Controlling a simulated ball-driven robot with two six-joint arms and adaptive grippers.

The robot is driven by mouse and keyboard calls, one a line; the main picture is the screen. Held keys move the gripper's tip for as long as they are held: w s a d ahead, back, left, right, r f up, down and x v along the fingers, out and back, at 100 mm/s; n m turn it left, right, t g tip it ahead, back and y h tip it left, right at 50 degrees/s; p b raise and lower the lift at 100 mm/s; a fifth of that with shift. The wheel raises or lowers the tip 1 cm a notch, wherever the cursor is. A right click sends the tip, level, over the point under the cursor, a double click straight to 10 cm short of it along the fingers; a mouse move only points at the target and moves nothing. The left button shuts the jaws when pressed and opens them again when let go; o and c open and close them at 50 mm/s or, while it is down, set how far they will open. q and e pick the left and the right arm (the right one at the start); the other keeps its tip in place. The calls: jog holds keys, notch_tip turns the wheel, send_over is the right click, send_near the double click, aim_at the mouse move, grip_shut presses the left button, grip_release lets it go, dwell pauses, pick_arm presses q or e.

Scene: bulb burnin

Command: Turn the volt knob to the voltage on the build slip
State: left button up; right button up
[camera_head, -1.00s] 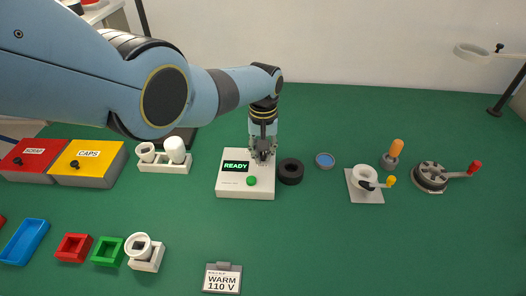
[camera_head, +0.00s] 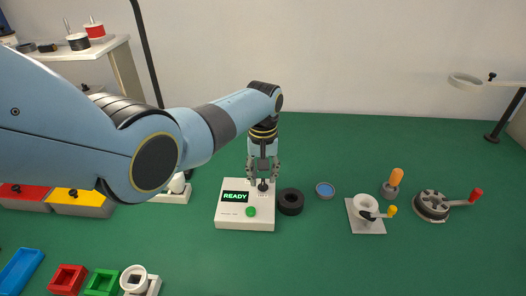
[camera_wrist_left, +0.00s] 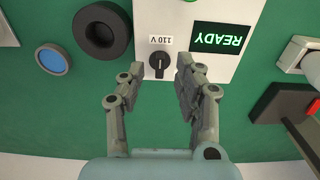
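The white tester box (camera_head: 229,218) shows READY in green on its screen (camera_head: 235,197) and has a green button (camera_head: 251,211). The dark volt knob (camera_head: 262,186) is at its back right corner. My left gripper (camera_head: 263,176) points down over the knob. Its fingers are spread, one on each side of the knob with gaps, also in the left wrist view (camera_wrist_left: 158,76). The build slip is outside both current views. My right gripper is not in view.
A black ring (camera_head: 290,202) stands close to the box's right side. A blue-topped disc (camera_head: 325,190), a white funnel-like fixture (camera_head: 366,211) and a crank device (camera_head: 432,205) are farther right. The green table in front of the box is clear.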

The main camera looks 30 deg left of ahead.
aim_at(263, 184)
pick_arm(q)
notch_tip(263, 184, up, 9)
jog(key=shift+f, duration=0.1)
dwell(0.6)
